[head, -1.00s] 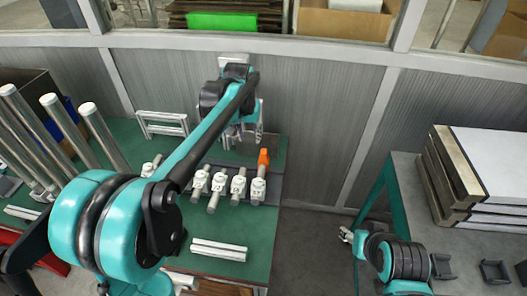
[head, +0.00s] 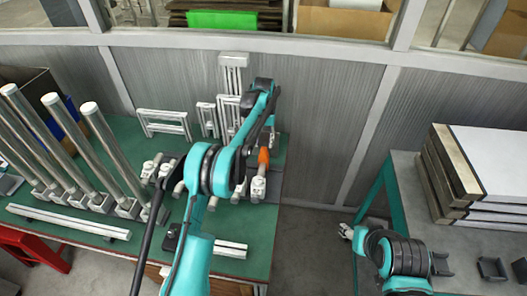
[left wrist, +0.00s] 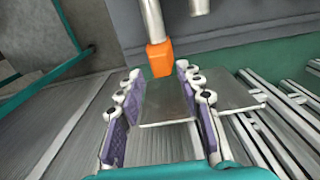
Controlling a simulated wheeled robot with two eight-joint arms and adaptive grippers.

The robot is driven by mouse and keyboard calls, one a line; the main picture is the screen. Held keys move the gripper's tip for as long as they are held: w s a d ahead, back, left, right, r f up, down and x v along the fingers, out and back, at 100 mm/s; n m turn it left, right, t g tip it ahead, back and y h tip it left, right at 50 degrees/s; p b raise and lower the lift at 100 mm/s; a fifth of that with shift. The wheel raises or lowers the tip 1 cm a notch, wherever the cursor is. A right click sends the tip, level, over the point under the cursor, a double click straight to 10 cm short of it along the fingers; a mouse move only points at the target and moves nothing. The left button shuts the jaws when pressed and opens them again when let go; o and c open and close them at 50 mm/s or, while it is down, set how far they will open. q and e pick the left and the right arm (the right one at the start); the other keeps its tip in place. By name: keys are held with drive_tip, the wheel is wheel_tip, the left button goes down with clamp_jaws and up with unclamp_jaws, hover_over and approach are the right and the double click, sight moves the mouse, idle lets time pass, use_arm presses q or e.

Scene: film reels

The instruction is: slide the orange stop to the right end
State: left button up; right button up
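The orange stop (head: 263,158) is a small block at the back of the rightmost white fitting (head: 258,188) on the green table. In the left wrist view the orange stop (left wrist: 159,58) sits at the end of a grey rod (left wrist: 151,20). My left gripper (left wrist: 160,75) is open, its purple-padded fingers apart, with the stop between or just beyond their tips; contact is not visible. In the head view the left arm hides most of this gripper and part of the fitting row. My right gripper (head: 346,231) is small in view, away from the stop.
The green table (head: 150,240) holds tall metal rods (head: 118,155) at left, white frames (head: 163,123) at the back and white bars (head: 72,222) in front. A grey wall (head: 325,125) stands behind. Stacked panels (head: 480,170) lie on the right table.

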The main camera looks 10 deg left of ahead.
sight(264, 150)
use_arm(q)
wheel_tip(264, 150, down, 6)
drive_tip(key=shift+r+b, duration=0.2)
drive_tip(key=shift+b, duration=0.5)
clamp_jaws()
